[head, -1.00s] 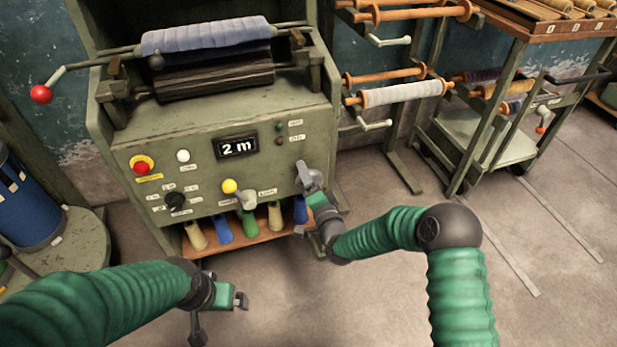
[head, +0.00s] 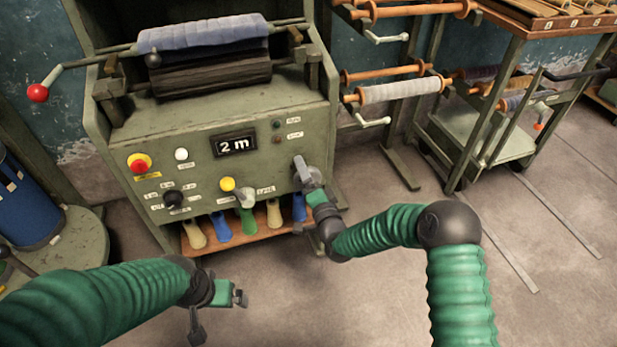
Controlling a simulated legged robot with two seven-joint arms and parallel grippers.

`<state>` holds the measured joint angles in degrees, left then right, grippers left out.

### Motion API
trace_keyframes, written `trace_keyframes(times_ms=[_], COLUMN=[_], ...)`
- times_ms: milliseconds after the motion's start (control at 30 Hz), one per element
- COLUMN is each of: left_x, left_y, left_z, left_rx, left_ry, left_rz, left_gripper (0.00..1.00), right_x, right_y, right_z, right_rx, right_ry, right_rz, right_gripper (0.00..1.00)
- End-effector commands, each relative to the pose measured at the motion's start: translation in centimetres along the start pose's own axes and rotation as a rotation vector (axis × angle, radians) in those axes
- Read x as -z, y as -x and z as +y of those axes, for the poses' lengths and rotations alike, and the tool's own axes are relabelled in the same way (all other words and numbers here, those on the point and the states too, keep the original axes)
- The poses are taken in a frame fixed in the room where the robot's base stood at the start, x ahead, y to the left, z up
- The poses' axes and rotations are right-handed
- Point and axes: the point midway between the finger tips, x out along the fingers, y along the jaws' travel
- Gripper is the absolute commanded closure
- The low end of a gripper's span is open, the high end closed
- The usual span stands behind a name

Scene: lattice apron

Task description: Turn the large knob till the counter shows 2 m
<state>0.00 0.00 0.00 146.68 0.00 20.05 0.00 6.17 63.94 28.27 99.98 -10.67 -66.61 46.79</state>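The counter (head: 234,145) on the green machine's front panel reads "2 m". A grey knob (head: 301,170) sits at the panel's right edge and appears to be the large knob. My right gripper (head: 312,186) is right at it, partly covering it. I cannot tell whether its fingers are closed on the knob or only touching it. My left gripper (head: 238,297) hangs low in front of the machine, apart from the panel, and no object shows in it. Its finger opening is unclear.
The panel also has a red button (head: 137,166), a white button (head: 181,154), a yellow button (head: 227,184), a black knob (head: 173,199) and a smaller grey knob (head: 245,197). A cart (head: 480,140) stands at right.

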Motion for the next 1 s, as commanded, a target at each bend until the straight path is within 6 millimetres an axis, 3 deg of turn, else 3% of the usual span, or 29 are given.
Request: trace_keyframes(times_ms=[167, 500, 700, 1000], left_x=[0.2, 0.9, 1.2, 1.2], left_y=[0.8, 4.0, 4.9, 5.0], left_z=[0.0, 0.0, 0.0, 0.0], left_rx=[0.0, 0.0, 0.0, 0.0], left_ry=[0.0, 0.0, 0.0, 0.0], left_rz=[0.0, 0.0, 0.0, 0.0], left_gripper=[0.04, 0.04, 0.04, 0.04], right_x=[0.1, 0.1, 0.0, 0.0], right_y=[1.4, 10.9, 15.4, 16.9], right_z=[-0.2, -0.2, 0.1, 0.2], right_rx=[-0.001, -0.007, -0.005, -0.001], right_ry=[0.0, -0.002, -0.002, 0.0], right_rz=[-0.001, -0.003, -0.002, 0.0], right_gripper=[0.04, 0.04, 0.04, 0.04])
